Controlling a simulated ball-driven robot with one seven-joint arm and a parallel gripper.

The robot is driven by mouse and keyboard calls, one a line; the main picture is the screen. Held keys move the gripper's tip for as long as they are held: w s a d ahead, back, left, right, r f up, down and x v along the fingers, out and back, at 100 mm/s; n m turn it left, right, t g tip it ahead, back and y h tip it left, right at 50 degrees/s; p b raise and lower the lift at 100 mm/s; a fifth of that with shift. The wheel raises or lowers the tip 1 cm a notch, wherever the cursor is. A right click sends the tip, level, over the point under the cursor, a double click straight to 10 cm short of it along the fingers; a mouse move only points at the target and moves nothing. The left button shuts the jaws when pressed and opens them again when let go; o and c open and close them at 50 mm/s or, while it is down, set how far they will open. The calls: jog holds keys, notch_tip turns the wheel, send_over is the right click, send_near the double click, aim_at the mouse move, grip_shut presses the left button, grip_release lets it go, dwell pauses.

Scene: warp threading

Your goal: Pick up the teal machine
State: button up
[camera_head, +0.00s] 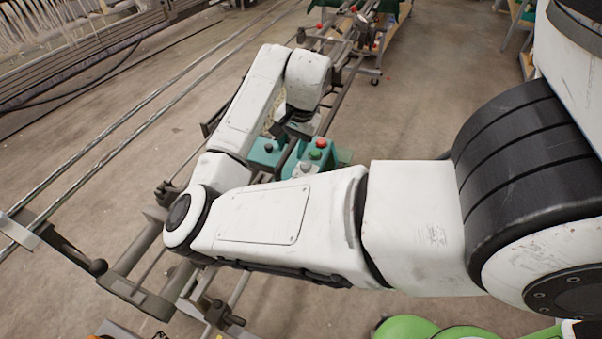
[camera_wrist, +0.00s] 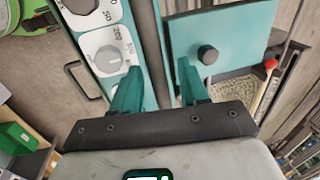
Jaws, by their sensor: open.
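The teal machine (camera_head: 328,158) stands behind my forearm in the head view, partly hidden by it. In the wrist view, the teal machine (camera_wrist: 225,30) fills the upper part, with a white dial panel at left and a teal plate with a black knob at right. My gripper (camera_wrist: 157,68) is open, with two teal fingers apart over the machine, near the dark gap between dial panel and plate. I cannot tell whether the fingers touch it. In the head view, my wrist hides the fingers.
Long metal rails (camera_head: 110,150) run along the left. A wheeled cart (camera_head: 370,35) stands at the far top. A bright green object (camera_head: 405,327) sits at the bottom edge. In the wrist view, a red-tipped item (camera_wrist: 271,64) lies right of the machine and green boxes (camera_wrist: 16,138) lie lower left.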

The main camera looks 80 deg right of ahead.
jog(key=shift+c, duration=0.3)
grip_shut()
jog(key=shift+r, duration=0.1)
dwell(1.0)
